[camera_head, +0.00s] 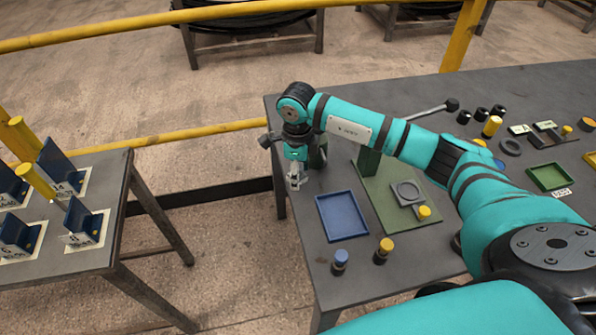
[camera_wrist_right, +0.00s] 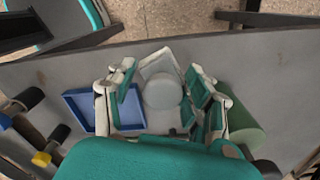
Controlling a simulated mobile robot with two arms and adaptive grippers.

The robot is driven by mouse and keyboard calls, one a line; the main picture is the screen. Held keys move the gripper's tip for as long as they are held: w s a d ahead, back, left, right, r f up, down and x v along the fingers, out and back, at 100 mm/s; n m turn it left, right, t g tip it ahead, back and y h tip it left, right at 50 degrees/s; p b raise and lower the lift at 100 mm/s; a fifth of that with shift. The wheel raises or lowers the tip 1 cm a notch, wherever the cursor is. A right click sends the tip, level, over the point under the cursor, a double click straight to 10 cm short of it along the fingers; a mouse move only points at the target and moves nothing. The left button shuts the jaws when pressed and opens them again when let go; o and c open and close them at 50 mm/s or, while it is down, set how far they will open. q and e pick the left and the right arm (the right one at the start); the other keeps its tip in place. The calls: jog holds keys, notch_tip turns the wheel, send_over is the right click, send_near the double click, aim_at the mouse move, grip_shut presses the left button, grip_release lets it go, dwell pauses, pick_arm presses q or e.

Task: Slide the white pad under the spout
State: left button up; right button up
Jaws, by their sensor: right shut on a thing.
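The gripper is shut on this pad. In the head view the gripper mostly hides the pad. A green base (camera_head: 385,217) with a green upright (camera_head: 369,162) stands right of the gripper. I cannot make out the spout clearly. My left gripper is out of view.
The blue tray (camera_head: 320,215) lies beside the green base. A grey plate with a round ring (camera_head: 406,184) sits on the base. Blue-topped (camera_head: 340,262) and yellow-topped (camera_head: 383,251) pegs stand nearby. A green tray (camera_head: 531,186) is farther right.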

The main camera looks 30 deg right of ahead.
jog(key=shift+w+d, duration=0.5)
jog(key=shift+w, duration=0.35)
jog(key=shift+f, duration=0.2)
notch_tip(320, 180, down, 3)
jog(key=shift+p, duration=0.7)
jog(key=shift+f, duration=0.3)
jog(key=o, duration=1.2)
jog(key=shift+c, duration=0.2)
jog(key=shift+r, duration=0.1)
